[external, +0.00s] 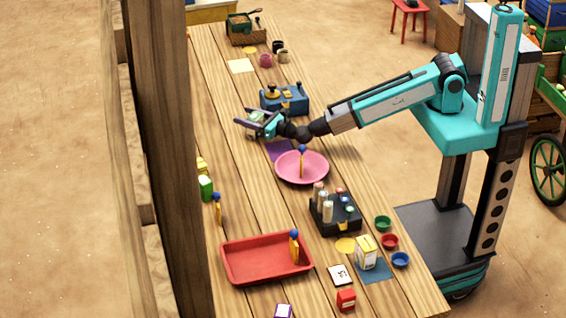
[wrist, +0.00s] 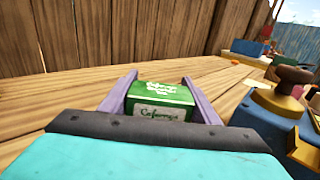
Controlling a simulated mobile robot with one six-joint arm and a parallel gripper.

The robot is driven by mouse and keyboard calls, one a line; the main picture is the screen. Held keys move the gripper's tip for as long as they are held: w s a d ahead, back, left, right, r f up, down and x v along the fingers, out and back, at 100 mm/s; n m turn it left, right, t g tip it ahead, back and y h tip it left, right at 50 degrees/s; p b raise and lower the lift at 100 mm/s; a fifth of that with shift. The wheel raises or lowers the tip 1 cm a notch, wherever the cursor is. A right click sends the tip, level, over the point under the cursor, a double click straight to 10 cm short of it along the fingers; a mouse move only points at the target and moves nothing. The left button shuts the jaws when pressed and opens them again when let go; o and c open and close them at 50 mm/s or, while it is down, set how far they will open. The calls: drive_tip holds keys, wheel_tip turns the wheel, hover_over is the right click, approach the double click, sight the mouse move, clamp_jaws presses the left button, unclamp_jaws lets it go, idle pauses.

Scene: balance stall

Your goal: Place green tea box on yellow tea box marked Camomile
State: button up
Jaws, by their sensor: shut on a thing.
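My gripper (external: 250,119) is over the far left part of the long wooden table. In the wrist view my gripper (wrist: 159,90) has its purple fingers on either side of a green box (wrist: 160,104) with a pale label, and is shut on it. The green box (external: 256,117) is partly hidden by the fingers in the external view. A small yellow box (external: 202,164) stands at the table's left edge, beside another green box (external: 206,188). A yellow and white box (external: 366,253) stands on a blue mat at the near right. I cannot read which one is marked Camomile.
A blue device (external: 285,98) with a knob stands close beside my gripper. A pink plate (external: 315,177), black rack (external: 333,224) and red tray (external: 262,278) stand nearer. Blue-topped yellow pieces stand upright. A wooden post (external: 165,130) rises along the table's left side.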

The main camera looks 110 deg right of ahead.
drive_tip(key=shift+r, duration=0.1)
wheel_tip(320, 180, up, 28)
drive_tip(key=b, duration=0.2)
drive_tip(key=shift+b, duration=0.35)
idle(0.8)
drive_tip(key=shift+w, duration=0.1)
idle(0.8)
